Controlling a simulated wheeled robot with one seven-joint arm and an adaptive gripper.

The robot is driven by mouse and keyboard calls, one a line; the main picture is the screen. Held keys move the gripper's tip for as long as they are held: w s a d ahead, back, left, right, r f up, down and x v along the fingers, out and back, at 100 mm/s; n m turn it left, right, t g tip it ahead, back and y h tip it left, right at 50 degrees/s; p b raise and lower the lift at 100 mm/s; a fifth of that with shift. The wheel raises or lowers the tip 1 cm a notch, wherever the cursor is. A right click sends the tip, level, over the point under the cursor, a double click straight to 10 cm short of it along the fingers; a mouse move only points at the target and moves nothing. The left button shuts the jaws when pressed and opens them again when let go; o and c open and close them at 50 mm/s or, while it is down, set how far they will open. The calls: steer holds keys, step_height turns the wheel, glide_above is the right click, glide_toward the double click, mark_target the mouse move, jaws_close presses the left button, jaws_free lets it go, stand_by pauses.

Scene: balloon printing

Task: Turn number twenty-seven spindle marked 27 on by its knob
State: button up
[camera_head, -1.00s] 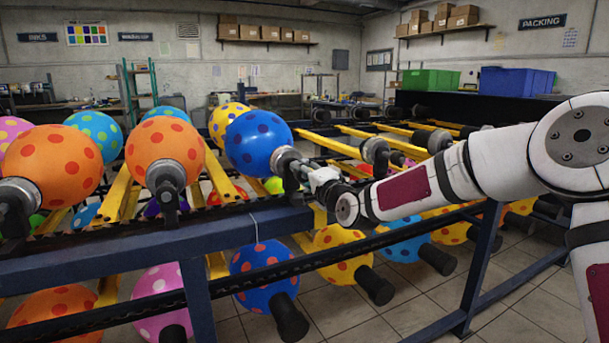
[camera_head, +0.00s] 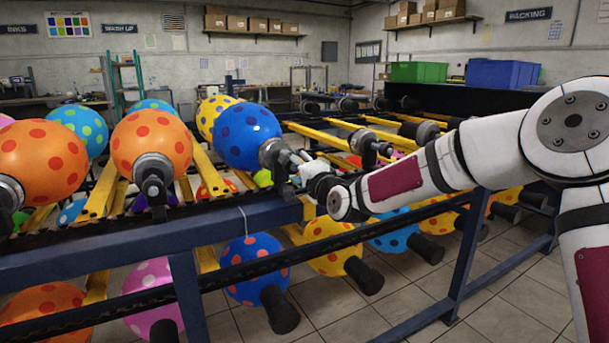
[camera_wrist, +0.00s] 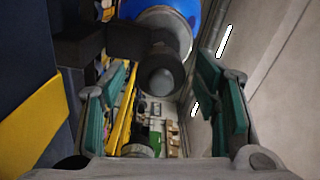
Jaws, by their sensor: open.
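A blue balloon with dark dots (camera_head: 247,138) sits on a grey spindle (camera_head: 272,152) at the rack's front rail. My gripper (camera_head: 296,166) is at the knob end of this spindle, coming from the right. In the wrist view, my gripper (camera_wrist: 163,108) has its two green-padded fingers apart. A dark round knob (camera_wrist: 162,76) lies between and just beyond them, in front of the grey collar and blue balloon (camera_wrist: 175,8). I cannot tell whether a finger touches the knob. No number 27 is readable, so I cannot confirm which spindle this is.
An orange balloon (camera_head: 151,143) on its own spindle stands to the left. Another bare spindle (camera_head: 368,146) stands to the right, close to my arm. The dark blue front rail (camera_head: 150,236) runs below my gripper. More balloons hang underneath.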

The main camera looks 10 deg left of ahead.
steer(key=v, duration=1.1)
